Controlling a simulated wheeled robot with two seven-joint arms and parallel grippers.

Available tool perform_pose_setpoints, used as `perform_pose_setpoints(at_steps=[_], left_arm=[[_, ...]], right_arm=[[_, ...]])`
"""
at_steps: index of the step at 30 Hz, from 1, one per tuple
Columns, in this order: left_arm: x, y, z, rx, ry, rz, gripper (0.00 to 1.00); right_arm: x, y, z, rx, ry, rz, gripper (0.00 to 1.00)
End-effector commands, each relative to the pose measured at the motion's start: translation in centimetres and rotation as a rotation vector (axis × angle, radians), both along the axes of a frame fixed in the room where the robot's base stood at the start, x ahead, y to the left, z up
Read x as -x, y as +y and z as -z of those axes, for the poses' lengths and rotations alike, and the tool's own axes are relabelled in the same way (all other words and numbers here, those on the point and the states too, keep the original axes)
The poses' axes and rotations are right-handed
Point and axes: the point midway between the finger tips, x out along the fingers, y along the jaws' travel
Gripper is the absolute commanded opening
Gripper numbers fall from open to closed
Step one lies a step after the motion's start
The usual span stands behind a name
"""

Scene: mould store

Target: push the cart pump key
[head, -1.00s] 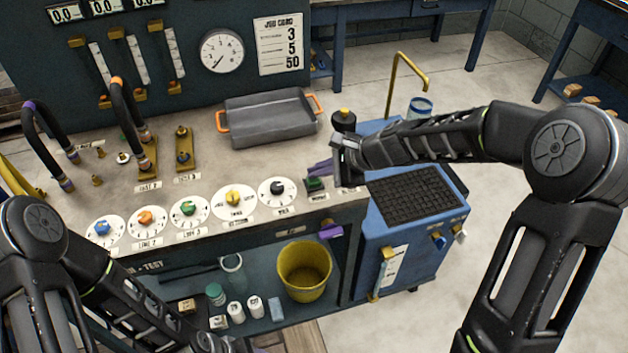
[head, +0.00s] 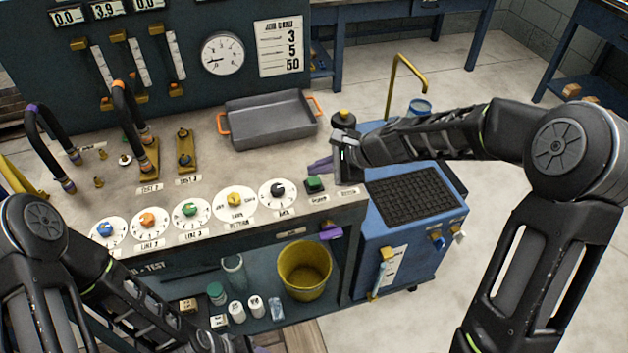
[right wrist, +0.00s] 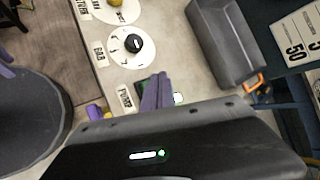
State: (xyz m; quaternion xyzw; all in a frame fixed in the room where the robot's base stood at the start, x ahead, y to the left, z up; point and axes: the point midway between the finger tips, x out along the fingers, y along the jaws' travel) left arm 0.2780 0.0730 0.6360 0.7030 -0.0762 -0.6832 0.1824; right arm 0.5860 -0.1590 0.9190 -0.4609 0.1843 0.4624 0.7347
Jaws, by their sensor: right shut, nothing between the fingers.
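The pump key is a small green key (head: 315,184) in a dark mount at the bench's front right corner, right of the row of dials. In the right wrist view its PUMP label (right wrist: 125,98) shows, and green edges peek out beside my fingers. My right gripper (head: 320,165) has purple fingers, shut and empty. They are just behind and above the key in the head view; I cannot tell whether they touch it. The fingers also show in the right wrist view (right wrist: 157,92). My left arm is low at the left; its gripper is mostly cut off.
A blue cart (head: 400,250) with a black grid top stands against the bench's right end. A grey tray (head: 268,120) with orange handles lies behind the key. Dials (head: 278,192) line the front edge. A yellow bucket (head: 305,270) stands on the shelf below.

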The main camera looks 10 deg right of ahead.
Motion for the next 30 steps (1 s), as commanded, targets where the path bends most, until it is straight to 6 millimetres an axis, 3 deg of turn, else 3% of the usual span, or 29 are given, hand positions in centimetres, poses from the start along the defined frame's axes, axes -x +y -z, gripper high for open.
perform_pose_setpoints(at_steps=[7, 21, 30], left_arm=[[0.0, 0.0, -0.8, 0.000, 0.000, 0.000, 0.51], [0.0, 0.0, -5.1, 0.000, 0.000, 0.000, 0.51], [0.0, 0.0, -5.2, 0.000, 0.000, 0.000, 0.51]], right_arm=[[0.0, 0.0, -0.9, 0.000, -0.001, 0.000, 0.00], [0.0, 0.0, -5.8, 0.000, -0.001, 0.001, 0.00], [0.0, 0.0, -6.0, 0.000, -0.001, 0.001, 0.00]])
